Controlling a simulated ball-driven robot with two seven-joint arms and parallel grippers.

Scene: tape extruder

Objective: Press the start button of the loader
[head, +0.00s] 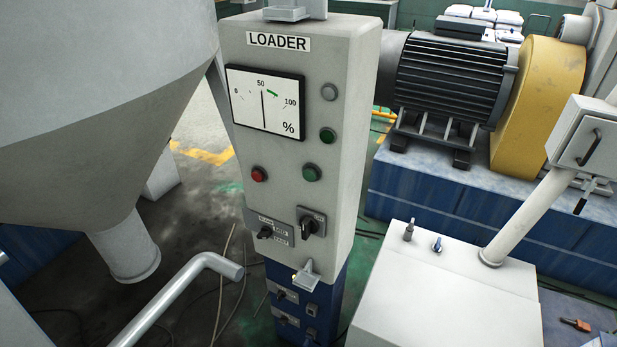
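The loader (350,60) is a tall grey control box with a "LOADER" label on its front. A percent gauge (265,100) sits at its upper left, with the needle near 50. A red button (259,174) and a green button (312,173) sit side by side below the gauge. A darker green round element (327,135) and a grey round one (329,92) sit above the green button. No lettering on these round elements is readable. Two black rotary switches, one at the left (266,233) and one at the right (308,228), are lower down. Neither of my grippers is in view.
A large grey hopper (100,110) stands close on the left. A bent grey pipe (190,285) rises at the lower left. A white cabinet (440,300) stands at the lower right, with a motor (450,80) behind. The front of the loader box is unobstructed.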

